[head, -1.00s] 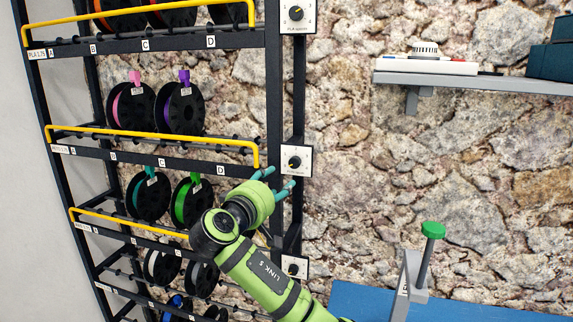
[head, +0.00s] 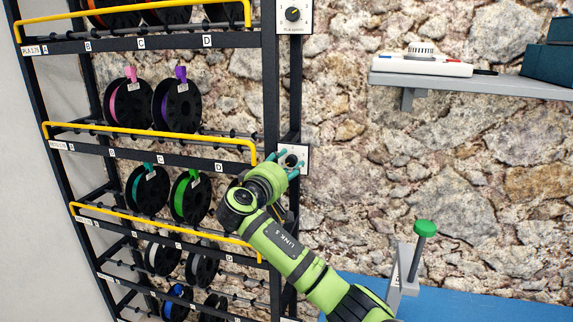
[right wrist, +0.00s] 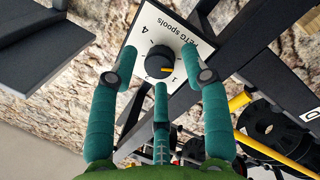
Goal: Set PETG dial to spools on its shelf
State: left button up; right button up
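The PETG dial is a black knob with an orange mark on a white plate, on the rack's right post in the head view (head: 291,160). In the right wrist view the knob (right wrist: 160,61) shows its mark near the 1; the plate reads "ETG spools". My right gripper (head: 284,163) is at the plate, its teal fingers apart. In the right wrist view its fingers (right wrist: 160,82) stand open around the knob's near side; contact cannot be told. On the shelf level with this dial hang a pink spool (head: 128,104) and a purple spool (head: 177,104). My left gripper is out of view.
The PLA dial (head: 292,14) is higher on the same post. Yellow bars (head: 150,131) run along the rack's shelves; lower shelves hold more spools, including a green one (head: 190,197). A grey wall shelf (head: 470,84) and a blue surface (head: 460,300) lie to the right.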

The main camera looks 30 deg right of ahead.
grip_shut()
